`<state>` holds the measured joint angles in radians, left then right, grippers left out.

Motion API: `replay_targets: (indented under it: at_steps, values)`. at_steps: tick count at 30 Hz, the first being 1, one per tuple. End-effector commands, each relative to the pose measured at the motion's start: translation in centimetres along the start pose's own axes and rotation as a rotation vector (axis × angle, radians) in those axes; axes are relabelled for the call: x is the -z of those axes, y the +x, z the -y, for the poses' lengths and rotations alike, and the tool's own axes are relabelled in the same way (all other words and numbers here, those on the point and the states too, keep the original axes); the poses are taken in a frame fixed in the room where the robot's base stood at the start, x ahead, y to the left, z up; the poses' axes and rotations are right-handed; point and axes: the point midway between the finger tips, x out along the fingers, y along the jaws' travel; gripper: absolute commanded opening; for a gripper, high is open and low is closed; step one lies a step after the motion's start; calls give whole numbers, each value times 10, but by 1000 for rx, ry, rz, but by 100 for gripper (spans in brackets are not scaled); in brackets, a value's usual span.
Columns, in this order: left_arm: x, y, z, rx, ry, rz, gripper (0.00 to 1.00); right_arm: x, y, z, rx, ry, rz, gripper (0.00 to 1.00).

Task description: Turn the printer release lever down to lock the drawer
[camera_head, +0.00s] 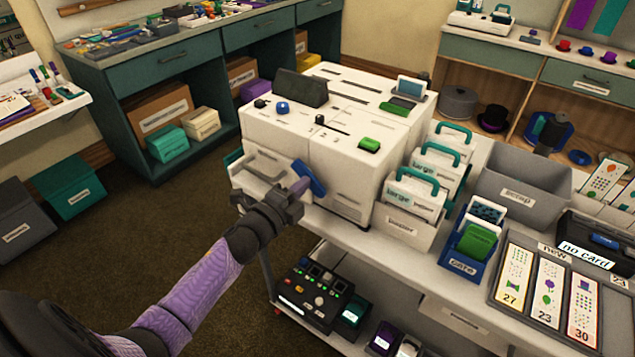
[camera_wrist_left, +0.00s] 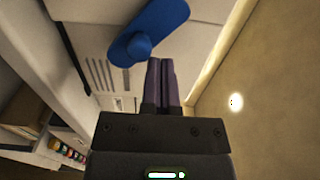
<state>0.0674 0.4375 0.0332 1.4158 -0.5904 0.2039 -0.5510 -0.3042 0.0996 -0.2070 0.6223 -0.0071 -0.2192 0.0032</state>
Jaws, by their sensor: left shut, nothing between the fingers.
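The printer (camera_head: 345,130) is a white boxy machine on the cart. Its blue release lever (camera_head: 309,179) sticks out at the lower front, slanting. In the left wrist view the blue lever (camera_wrist_left: 157,28) shows as a rounded bar with a round knob at its lower left end. My left gripper (camera_head: 299,188) is shut and empty, with its purple fingertips close beside the lever. In the left wrist view the shut fingers (camera_wrist_left: 160,78) point just right of the knob; I cannot tell whether they touch it. A white drawer front (camera_head: 262,168) lies behind the gripper. My right gripper is not in view.
A card tray (camera_head: 545,290) lies at the right. A dark control box (camera_head: 312,294) sits on the lower shelf.

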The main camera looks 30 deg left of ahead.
Motion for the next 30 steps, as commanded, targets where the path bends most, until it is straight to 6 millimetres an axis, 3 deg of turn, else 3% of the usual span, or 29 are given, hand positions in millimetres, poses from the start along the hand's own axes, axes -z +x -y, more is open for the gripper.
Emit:
replay_targets:
  at_steps: [30]
  values:
    - [-12, 0, -7, -1, 0, 1, 0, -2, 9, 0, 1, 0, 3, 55]
